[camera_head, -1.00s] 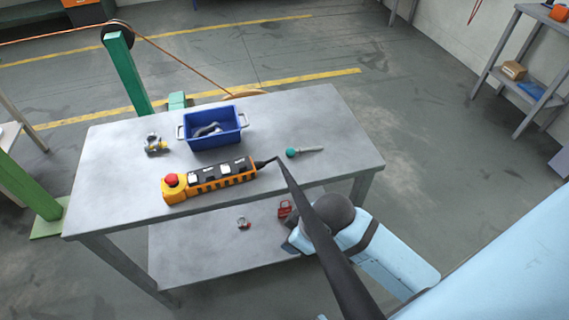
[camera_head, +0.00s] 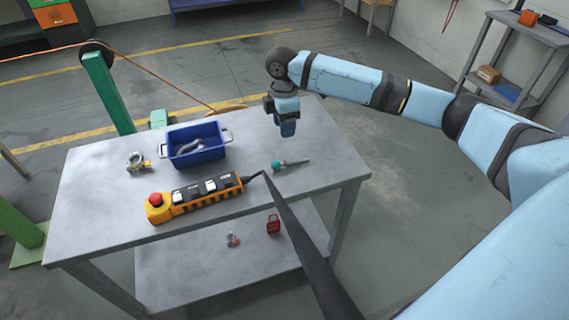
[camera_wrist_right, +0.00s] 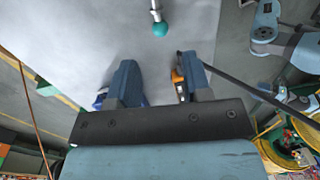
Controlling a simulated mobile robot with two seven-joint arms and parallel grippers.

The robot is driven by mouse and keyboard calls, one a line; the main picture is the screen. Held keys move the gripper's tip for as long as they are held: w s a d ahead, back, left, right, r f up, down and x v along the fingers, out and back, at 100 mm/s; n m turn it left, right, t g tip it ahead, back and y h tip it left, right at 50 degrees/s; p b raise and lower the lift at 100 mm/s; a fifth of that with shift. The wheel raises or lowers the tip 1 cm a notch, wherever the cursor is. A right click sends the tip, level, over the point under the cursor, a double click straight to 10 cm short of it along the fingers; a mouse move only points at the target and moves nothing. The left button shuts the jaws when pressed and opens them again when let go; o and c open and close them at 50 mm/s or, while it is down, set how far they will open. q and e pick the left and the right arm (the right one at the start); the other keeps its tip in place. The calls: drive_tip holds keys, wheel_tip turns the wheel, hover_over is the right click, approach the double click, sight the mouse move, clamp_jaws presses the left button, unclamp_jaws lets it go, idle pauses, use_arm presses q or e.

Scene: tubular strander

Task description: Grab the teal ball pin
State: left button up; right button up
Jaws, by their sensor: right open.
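The teal ball pin (camera_head: 290,164) lies on the grey table's top near its right end. Its teal ball points left and its metal shank points right. In the right wrist view the ball pin (camera_wrist_right: 159,24) shows at the top middle, ahead of and apart from the fingertips. My right gripper (camera_head: 288,132) hangs pointing down above the table, over and a little behind the ball pin in the head view. In the right wrist view my right gripper (camera_wrist_right: 160,72) is open, with nothing between its two fingers. My left gripper is not in view.
On the table (camera_head: 100,190) stand a blue bin (camera_head: 195,155) with metal parts, a shackle (camera_head: 138,163) and an orange pendant control (camera_head: 195,197) whose black cable runs forward. The lower shelf holds a red padlock (camera_head: 273,225) and a small shackle (camera_head: 232,240).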

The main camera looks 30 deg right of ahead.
hover_over(289, 162)
drive_tip(key=f, duration=0.7)
drive_tip(key=shift+w+a+f, duration=0.15)
drive_tip(key=shift+w+f, duration=0.2)
drive_tip(key=shift+w, duration=0.05)
drive_tip(key=shift+s+d+f, duration=0.1)
drive_tip(key=shift+s+f, duration=0.05)
drive_tip(key=shift+f, duration=1.2)
drive_tip(key=shift+s+d+f, duration=0.1)
drive_tip(key=shift+s+f, duration=0.05)
drive_tip(key=shift+f, duration=1.15)
clamp_jaws()
